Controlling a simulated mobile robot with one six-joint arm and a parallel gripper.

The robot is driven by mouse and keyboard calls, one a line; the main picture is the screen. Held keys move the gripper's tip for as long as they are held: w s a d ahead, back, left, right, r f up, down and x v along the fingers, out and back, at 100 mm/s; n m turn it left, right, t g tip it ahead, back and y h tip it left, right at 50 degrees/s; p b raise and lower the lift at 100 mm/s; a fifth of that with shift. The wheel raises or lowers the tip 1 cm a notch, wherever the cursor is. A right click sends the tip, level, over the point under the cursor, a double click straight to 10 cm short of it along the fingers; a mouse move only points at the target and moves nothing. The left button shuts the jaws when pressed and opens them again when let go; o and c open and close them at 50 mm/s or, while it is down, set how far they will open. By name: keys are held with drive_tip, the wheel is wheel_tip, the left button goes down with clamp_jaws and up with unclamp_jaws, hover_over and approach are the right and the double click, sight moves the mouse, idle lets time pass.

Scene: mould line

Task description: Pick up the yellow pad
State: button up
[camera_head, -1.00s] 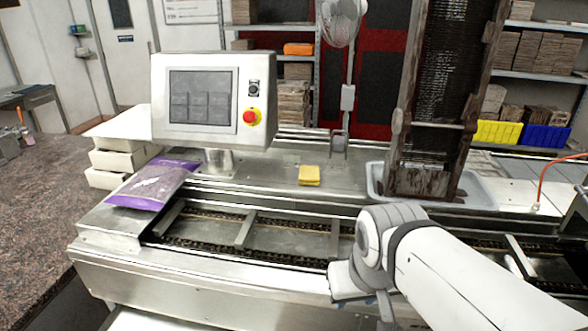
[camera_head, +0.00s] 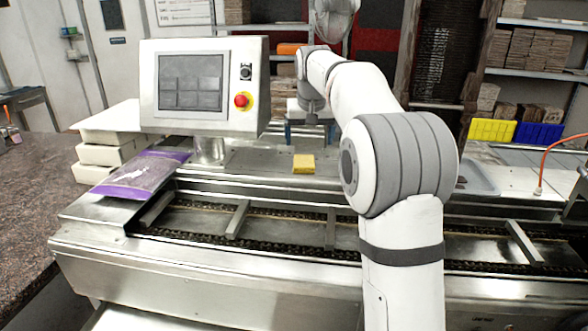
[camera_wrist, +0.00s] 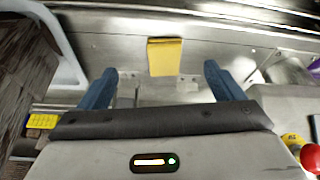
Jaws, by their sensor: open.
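A control panel (camera_head: 200,87) with a red button stands left of the pad. A purple-edged bag (camera_head: 140,175) lies at the machine's left end. A grey tray (camera_head: 478,180) and a tall dark rack (camera_head: 440,60) stand to the right. The steel around the pad is clear.

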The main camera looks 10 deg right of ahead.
drive_tip(key=b, duration=0.1)
approach(304, 159)
drive_tip(key=shift+w+a+f, duration=0.2)
drive_tip(key=shift+a+f, duration=0.15)
drive_tip(key=shift+a, duration=0.15)
drive_tip(key=shift+w+f, duration=0.2)
drive_tip(key=x, duration=0.5)
drive_tip(key=d+x, duration=0.1)
drive_tip(key=x, duration=0.1)
drive_tip(key=shift+s+f, duration=0.1)
drive_tip(key=shift+f, duration=0.15)
drive_tip(key=shift+f, duration=0.2)
drive_tip(key=c, duration=1.1)
